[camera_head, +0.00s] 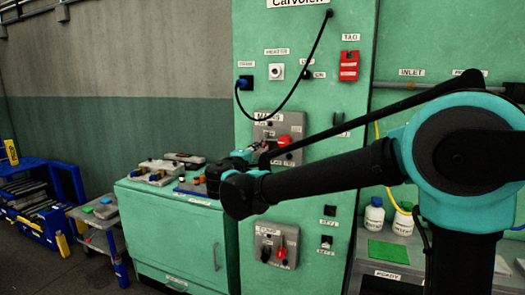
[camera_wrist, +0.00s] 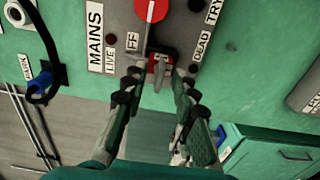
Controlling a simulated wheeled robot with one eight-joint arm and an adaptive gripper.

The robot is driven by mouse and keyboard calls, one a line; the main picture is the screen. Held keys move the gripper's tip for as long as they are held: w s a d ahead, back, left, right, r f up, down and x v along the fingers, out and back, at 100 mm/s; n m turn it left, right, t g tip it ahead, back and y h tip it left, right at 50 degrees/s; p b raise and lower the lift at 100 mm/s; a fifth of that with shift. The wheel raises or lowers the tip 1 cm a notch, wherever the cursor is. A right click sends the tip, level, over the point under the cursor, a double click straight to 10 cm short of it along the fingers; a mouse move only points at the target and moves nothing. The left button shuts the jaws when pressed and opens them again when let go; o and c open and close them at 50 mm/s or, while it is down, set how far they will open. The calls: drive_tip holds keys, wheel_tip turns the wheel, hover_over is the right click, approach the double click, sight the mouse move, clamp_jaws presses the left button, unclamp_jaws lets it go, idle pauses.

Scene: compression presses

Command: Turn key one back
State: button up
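The grey mains panel (camera_wrist: 112,38) is at the top of the wrist view, with a red rotary knob (camera_wrist: 152,10) and the labels MAINS, DEAD and TRY. Below the knob, a small metallic key-like piece with a reddish part (camera_wrist: 158,66) sits at the panel's lower edge; I cannot read a key number on it. My gripper (camera_wrist: 157,84) is open, with its two dark fingertips on either side of this piece and visible gaps. In the head view the mains panel (camera_head: 267,130) is partly hidden by my arm, and its red knob (camera_head: 284,141) shows.
A green cabinet (camera_head: 165,232) with tools on top stands left of the panel wall. A lower grey box (camera_head: 277,245) has red and black handles. A black cable hangs from a blue plug (camera_head: 245,82). Bottles (camera_head: 374,217) stand on the right bench.

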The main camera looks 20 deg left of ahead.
idle(0.3)
drive_tip(key=o, duration=0.6)
drive_tip(key=shift+c, duration=0.2)
drive_tip(key=s, duration=1.2)
drive_tip(key=w+d+f+m+g+h, duration=0.1)
drive_tip(key=w+d+f+m+g, duration=0.15)
drive_tip(key=d+f, duration=0.55)
drive_tip(key=w+d+f+m+g+h, duration=0.1)
drive_tip(key=w+d+f+m+g, duration=0.2)
drive_tip(key=d, duration=0.8)
drive_tip(key=w+d+f+m+g+h, duration=0.1)
drive_tip(key=w+d+f+g+h, duration=0.15)
drive_tip(key=d+f, duration=0.6)
drive_tip(key=s+d+f+m+g+y, duration=0.1)
drive_tip(key=s+d+f+m+g, duration=0.1)
drive_tip(key=s+d+f, duration=0.35)
drive_tip(key=s+d+f+m+g+y, duration=0.1)
drive_tip(key=s+d+f+m+g, duration=0.15)
drive_tip(key=d, duration=0.55)
drive_tip(key=s+d+f+m+g+y, duration=0.1)
drive_tip(key=s+d+f+m+y, duration=0.3)
drive_tip(key=s+f, duration=0.5)
drive_tip(key=shift+s+d+m, duration=0.15)
drive_tip(key=shift+s+m, duration=0.25)
drive_tip(key=shift+m, duration=0.7)
